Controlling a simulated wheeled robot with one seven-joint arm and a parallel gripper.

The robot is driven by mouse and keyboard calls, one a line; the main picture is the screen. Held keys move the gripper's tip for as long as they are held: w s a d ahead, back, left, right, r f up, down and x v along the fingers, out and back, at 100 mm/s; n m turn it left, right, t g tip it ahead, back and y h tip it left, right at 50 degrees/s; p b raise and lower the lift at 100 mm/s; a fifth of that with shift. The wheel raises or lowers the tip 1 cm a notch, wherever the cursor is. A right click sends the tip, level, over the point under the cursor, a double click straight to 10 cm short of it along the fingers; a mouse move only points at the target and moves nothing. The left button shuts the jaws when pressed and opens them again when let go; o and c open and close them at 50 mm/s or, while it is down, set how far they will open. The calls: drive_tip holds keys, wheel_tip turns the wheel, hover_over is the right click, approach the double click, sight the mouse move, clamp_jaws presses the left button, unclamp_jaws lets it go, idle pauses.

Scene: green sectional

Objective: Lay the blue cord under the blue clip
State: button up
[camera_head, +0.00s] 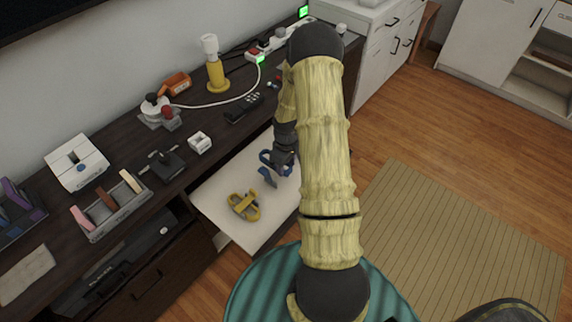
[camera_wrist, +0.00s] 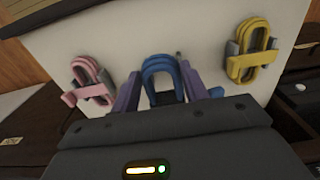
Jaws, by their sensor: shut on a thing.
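My gripper (camera_head: 283,160) is over the pale pulled-out board (camera_head: 225,192) in the head view. In the wrist view, my gripper (camera_wrist: 160,88) has its two purple fingers on either side of the looped blue cord (camera_wrist: 160,63), shut on it. The blue cord (camera_head: 268,157) shows partly beside the gripper in the head view. A flat blue piece, seemingly the blue clip (camera_head: 267,177), shows just below the cord. In the wrist view its lower part is hidden behind the gripper. I cannot tell whether the cord touches the board or lies under the clip.
A yellow cord with its clip (camera_head: 243,205) lies on the board, left of the blue one in the head view. A pink cord with its clip (camera_wrist: 88,82) shows in the wrist view. The dark desktop (camera_head: 110,145) behind holds a lamp (camera_head: 214,65) and several small items.

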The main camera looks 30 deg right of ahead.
drive_tip(key=shift+s+f, duration=0.1)
drive_tip(key=shift+f, duration=0.25)
drive_tip(key=shift+w+f+b, duration=0.2)
drive_tip(key=shift+f+b, duration=1)
drive_tip(key=shift+f, duration=1)
drive_tip(key=shift+a+f+b, duration=0.15)
drive_tip(key=shift+f+b, duration=0.1)
drive_tip(key=shift+b, duration=0.05)
drive_tip(key=shift+s+d+f+b, duration=0.15)
drive_tip(key=shift+f+b, duration=0.1)
drive_tip(key=shift+f, duration=0.15)
drive_tip(key=shift+d+f+b, duration=0.1)
drive_tip(key=shift+f+b, duration=0.1)
drive_tip(key=shift+f, duration=0.2)
drive_tip(key=shift+f+b, duration=0.4)
drive_tip(key=shift+f, duration=0.3)
drive_tip(key=shift+a, duration=0.1)
drive_tip(key=o, duration=1.1)
drive_tip(key=shift+c, duration=0.2)
